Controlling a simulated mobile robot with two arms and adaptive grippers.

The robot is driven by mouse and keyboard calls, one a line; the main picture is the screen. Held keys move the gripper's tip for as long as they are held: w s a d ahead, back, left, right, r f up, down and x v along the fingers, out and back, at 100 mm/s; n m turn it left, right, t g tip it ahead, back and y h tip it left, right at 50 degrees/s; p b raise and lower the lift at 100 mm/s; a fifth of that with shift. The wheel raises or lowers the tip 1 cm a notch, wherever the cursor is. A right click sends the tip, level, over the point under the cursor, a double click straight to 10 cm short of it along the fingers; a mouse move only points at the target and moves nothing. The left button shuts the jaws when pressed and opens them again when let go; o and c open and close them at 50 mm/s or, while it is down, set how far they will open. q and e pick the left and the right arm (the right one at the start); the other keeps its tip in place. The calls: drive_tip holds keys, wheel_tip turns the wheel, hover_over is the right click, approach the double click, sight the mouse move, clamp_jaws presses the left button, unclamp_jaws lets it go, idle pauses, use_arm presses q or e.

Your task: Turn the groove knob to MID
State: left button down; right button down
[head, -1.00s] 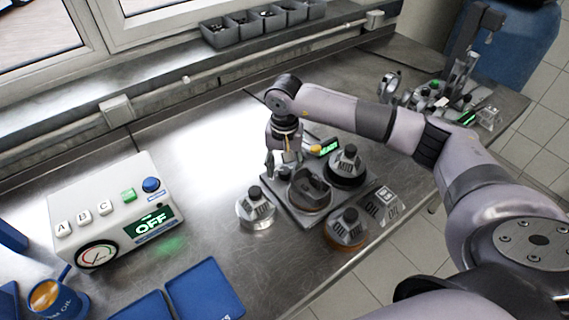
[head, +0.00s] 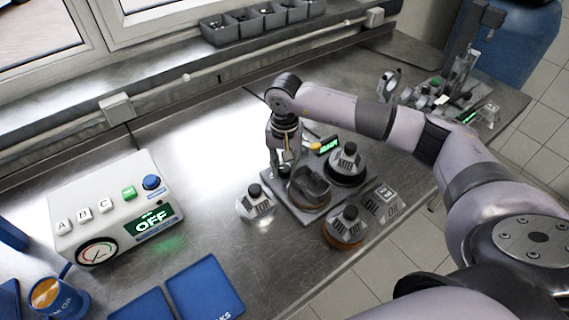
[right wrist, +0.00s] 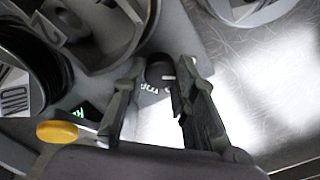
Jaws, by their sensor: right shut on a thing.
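The groove knob (right wrist: 160,68) is a small black knob between my right fingertips in the right wrist view. White lettering shows beside it, too partly covered to read for sure. My right gripper (right wrist: 158,85) is shut on the knob, one finger on each side. In the head view my right gripper (head: 283,168) reaches down to the back left part of a grey fixture plate (head: 301,217) and mostly hides the knob there. A dark round part (head: 310,185) sits on the plate. A small green display (head: 327,146) is behind it, too small to read. My left gripper is not in view.
Knob-topped ring holders stand around the plate: one at left (head: 256,206), one labelled MID (head: 346,163), one labelled OIL (head: 347,226). A control box (head: 117,208) reading OFF and blue trays (head: 205,287) are at left.

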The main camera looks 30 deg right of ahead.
drive_tip(key=shift+f+m+b, duration=0.15)
drive_tip(key=shift+m+b, duration=0.95)
drive_tip(key=shift+b, duration=0.05)
drive_tip(key=m+b, duration=0.2)
drive_tip(key=shift+m, duration=0.3)
drive_tip(key=m+b, duration=0.2)
drive_tip(key=m, duration=0.1)
drive_tip(key=shift+r+m+b, duration=0.2)
drive_tip(key=shift+m+b, duration=0.5)
drive_tip(key=shift+m, duration=0.8)
drive_tip(key=c, duration=1.3)
unclamp_jaws()
